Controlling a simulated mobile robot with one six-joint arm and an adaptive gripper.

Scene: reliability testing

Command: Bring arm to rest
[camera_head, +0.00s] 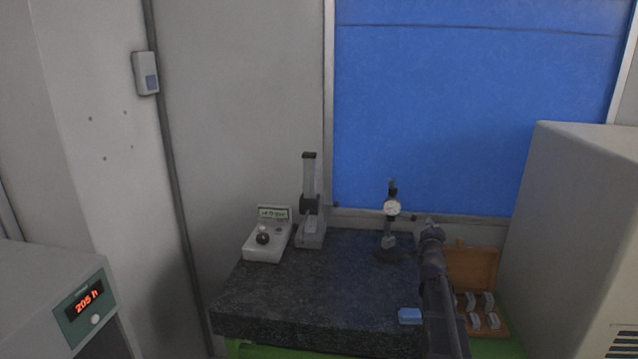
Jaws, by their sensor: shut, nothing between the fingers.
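My dark arm (438,305) reaches up from the bottom edge, right of centre. My gripper (430,224) is at its far end, small and dark, shut and empty. It shows in front of the right side of the black granite table (315,290), to the right of a dial gauge on a stand (392,208). The arm hides part of the table's right edge and part of an open wooden case (472,268).
A white tester (264,246) and an upright instrument (310,205) stand at the table's back left. A blue block (410,316) lies near its front right. The case holds several metal pieces. Grey cabinets stand at left (50,285) and right (575,230). Middle granite is clear.

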